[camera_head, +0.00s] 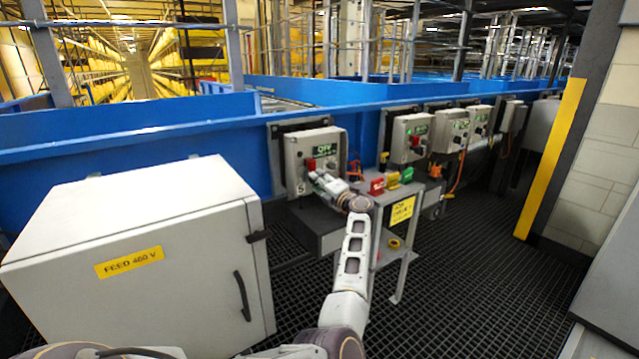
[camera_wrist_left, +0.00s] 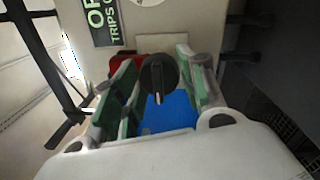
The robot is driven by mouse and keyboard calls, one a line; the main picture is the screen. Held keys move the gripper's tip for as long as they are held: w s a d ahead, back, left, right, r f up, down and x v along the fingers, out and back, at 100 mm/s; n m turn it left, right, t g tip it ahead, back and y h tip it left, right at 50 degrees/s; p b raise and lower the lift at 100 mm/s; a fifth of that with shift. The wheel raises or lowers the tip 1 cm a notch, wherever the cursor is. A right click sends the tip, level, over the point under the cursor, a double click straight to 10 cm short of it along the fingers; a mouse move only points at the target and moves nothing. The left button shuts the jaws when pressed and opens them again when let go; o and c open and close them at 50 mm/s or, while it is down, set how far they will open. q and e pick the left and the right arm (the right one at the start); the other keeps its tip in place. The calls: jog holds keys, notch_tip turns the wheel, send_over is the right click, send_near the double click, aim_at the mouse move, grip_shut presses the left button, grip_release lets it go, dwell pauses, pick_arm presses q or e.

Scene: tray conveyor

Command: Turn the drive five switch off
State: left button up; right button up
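The nearest grey switch box (camera_head: 296,153) hangs on the blue conveyor side, with a green-lettered OFF label (camera_head: 326,149) and a red part (camera_head: 311,164) on its front. A mark like a 5 shows low on it. My left gripper (camera_head: 322,179) is at the lower front of this box. In the left wrist view a black rotary knob (camera_wrist_left: 159,76) with a white line pointing to the picture's bottom sits between my open left fingers (camera_wrist_left: 162,98), with gaps visible on both sides. A red part (camera_wrist_left: 123,62) lies behind the left finger. My right gripper is not in view.
More switch boxes (camera_head: 410,138) line the conveyor (camera_head: 225,142) to the right. A small stand with red, yellow and green tags (camera_head: 393,181) and a yellow sign (camera_head: 402,210) is close right of my arm. A large FEED 460 V cabinet (camera_head: 190,285) stands at left.

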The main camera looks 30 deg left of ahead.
pick_arm(q)
jog(key=o, duration=0.4)
jog(key=shift+c, duration=0.2)
jog(key=shift+r, duration=0.15)
